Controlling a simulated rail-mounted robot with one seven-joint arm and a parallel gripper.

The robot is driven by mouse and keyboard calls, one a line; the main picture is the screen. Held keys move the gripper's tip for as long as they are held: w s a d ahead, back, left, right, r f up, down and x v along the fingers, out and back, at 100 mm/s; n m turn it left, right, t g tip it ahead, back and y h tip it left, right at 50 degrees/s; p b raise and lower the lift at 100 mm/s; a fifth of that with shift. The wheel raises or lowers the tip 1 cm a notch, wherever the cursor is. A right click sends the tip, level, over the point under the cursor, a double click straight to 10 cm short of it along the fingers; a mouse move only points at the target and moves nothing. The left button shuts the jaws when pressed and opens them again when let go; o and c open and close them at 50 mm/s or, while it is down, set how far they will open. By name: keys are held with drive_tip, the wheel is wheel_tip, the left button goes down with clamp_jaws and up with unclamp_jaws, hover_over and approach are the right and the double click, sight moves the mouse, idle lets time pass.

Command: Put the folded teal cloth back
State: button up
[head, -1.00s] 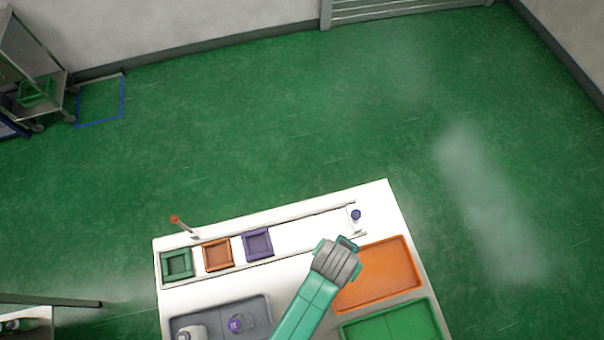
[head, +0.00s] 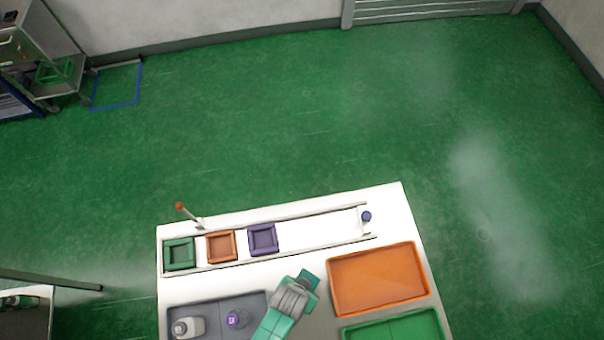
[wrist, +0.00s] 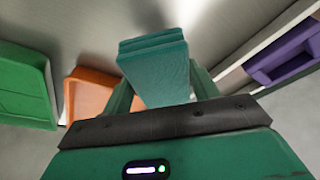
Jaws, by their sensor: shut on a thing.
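The folded teal cloth (wrist: 155,68) is held between the fingers of my gripper (wrist: 160,95) in the wrist view and sticks out past them. In the head view my gripper (head: 305,280) is over the white table (head: 325,290), between the grey tray and the orange tray, with the teal cloth (head: 309,278) at its end. The fingers are shut on the cloth. The cloth appears to be above the table surface; the exact height cannot be told.
An orange tray (head: 376,279) and a green tray (head: 395,328) lie right. A grey tray (head: 262,298) at front left holds a white bottle (head: 190,326) and a purple-topped item (head: 235,319). Behind, a rail holds green (head: 179,254), orange (head: 221,246) and purple (head: 263,239) square holders.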

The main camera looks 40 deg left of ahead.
drive_tip(key=shift+f+b, duration=0.35)
drive_tip(key=shift+f, duration=1.75)
drive_tip(key=shift+f, duration=0.15)
drive_tip(key=o, duration=1)
drive_tip(key=p+v, duration=0.2)
drive_tip(key=v, duration=1)
drive_tip(key=shift+r, duration=0.25)
drive_tip(key=shift+w, duration=0.1)
